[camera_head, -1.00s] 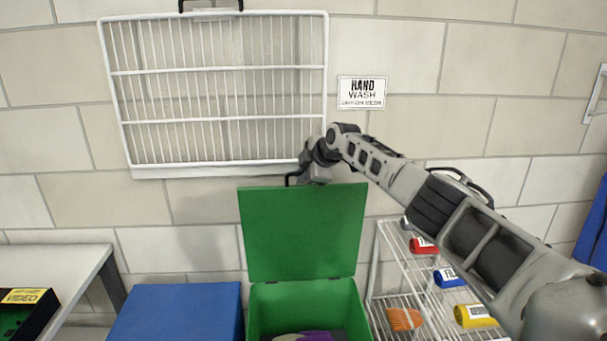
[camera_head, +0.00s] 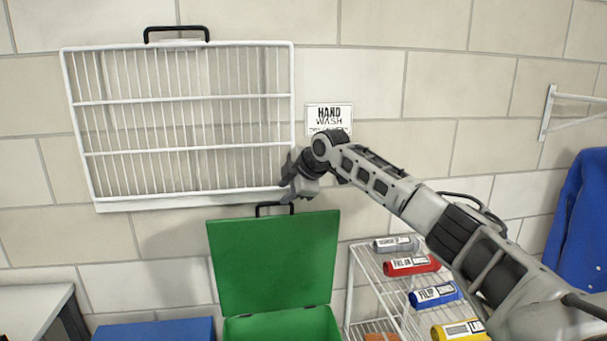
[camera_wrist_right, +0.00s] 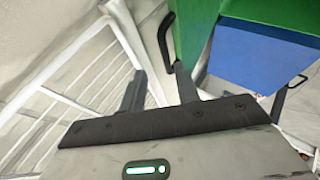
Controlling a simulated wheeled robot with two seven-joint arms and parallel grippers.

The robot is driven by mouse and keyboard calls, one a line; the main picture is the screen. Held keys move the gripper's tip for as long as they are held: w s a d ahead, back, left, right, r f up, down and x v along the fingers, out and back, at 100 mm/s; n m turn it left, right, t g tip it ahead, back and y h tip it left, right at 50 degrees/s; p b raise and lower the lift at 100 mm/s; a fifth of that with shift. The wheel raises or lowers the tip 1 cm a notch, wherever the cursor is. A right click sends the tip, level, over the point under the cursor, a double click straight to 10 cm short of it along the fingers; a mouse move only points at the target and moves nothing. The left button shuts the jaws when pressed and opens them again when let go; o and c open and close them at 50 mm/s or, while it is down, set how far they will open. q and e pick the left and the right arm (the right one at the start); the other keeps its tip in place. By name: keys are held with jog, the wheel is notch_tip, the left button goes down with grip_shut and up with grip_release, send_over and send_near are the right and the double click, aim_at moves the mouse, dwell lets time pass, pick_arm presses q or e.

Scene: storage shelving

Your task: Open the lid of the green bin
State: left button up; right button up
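The green bin (camera_head: 285,324) stands at the lower middle of the head view, cut off by the bottom edge. Its green lid (camera_head: 275,260) is raised and stands nearly upright at the back of the bin. A black handle (camera_head: 274,207) sits on the lid's top edge; it also shows in the right wrist view (camera_wrist_right: 164,42). My right gripper (camera_head: 291,188) is just above the handle, in front of the wall rack. In the wrist view its two fingers (camera_wrist_right: 160,88) are apart, with nothing seen held between them. My left gripper is not in view.
A white wire rack (camera_head: 180,124) is on the wall close behind my right gripper. A blue bin (camera_head: 155,331) stands left of the green one. A wire shelf (camera_head: 358,285) with several coloured cylinders stands at right. A white table (camera_head: 30,308) is at far left.

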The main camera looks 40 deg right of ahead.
jog(key=v, duration=0.9)
jog(key=shift+b, duration=0.45)
jog(key=shift+w, duration=0.1)
jog(key=s+a+f+m+y, duration=0.1)
jog(key=s+a+f, duration=0.1)
jog(key=a+f, duration=0.95)
jog(key=s+a+f+y, duration=0.1)
jog(key=a+f, duration=0.7)
jog(key=f, duration=0.7)
jog(key=s+a+f+m+y, duration=0.2)
jog(key=s+a+f+m, duration=0.2)
jog(key=s+a+f, duration=0.65)
jog(key=s+f+m+t+h, duration=0.1)
jog(key=s+m, duration=0.5)
jog(key=s, duration=0.9)
jog(key=shift+s+f+h, duration=0.25)
jog(key=shift+s+h, duration=0.05)
jog(key=shift+s, duration=0.1)
